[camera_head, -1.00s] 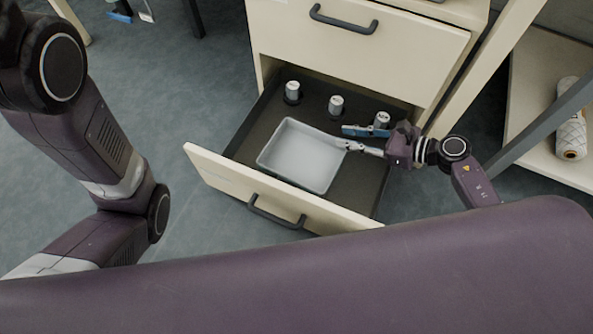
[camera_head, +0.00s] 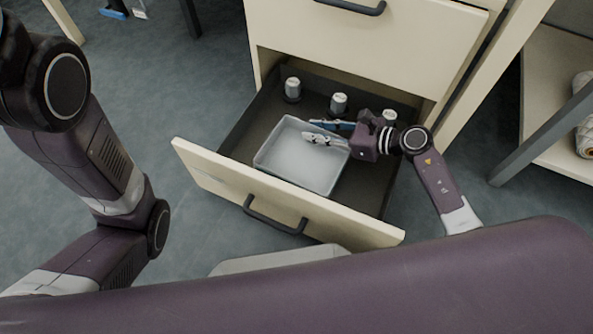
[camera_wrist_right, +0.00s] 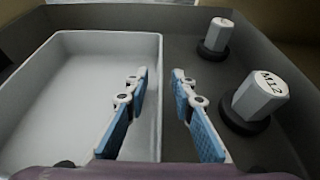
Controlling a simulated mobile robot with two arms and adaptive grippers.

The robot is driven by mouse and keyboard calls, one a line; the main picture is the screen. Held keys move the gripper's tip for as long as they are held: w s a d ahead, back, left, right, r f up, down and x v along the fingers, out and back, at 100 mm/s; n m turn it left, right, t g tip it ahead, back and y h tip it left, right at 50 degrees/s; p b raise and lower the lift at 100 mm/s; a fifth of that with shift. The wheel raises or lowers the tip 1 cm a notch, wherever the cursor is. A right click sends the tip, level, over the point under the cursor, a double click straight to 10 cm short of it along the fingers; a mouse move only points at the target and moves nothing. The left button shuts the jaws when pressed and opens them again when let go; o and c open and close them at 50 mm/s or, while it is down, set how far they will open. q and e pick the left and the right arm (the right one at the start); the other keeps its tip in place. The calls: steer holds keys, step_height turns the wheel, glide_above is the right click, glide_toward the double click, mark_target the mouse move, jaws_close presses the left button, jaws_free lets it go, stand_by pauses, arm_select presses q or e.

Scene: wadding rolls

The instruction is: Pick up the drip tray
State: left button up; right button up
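The drip tray (camera_head: 290,168) is a pale grey, shallow rectangular tray lying in the open drawer. It also shows on the left of the right wrist view (camera_wrist_right: 75,100). My right gripper (camera_head: 310,130) is open and empty at the tray's far right corner. In the right wrist view its fingers (camera_wrist_right: 160,76) are apart, one on each side of the tray's right wall; whether they touch it I cannot tell. My left gripper (camera_head: 125,11) shows partly at the top left, away from the drawer, with its fingers apart and nothing visible between them.
The drawer (camera_head: 255,135) has a dark inside and a cream front (camera_head: 220,182). A closed drawer (camera_head: 350,45) is above. A shelf with a roll (camera_head: 583,135) stands at the right.

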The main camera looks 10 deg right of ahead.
steer(key=shift+c, duration=0.3)
jaws_close()
steer(key=shift+r, duration=0.1)
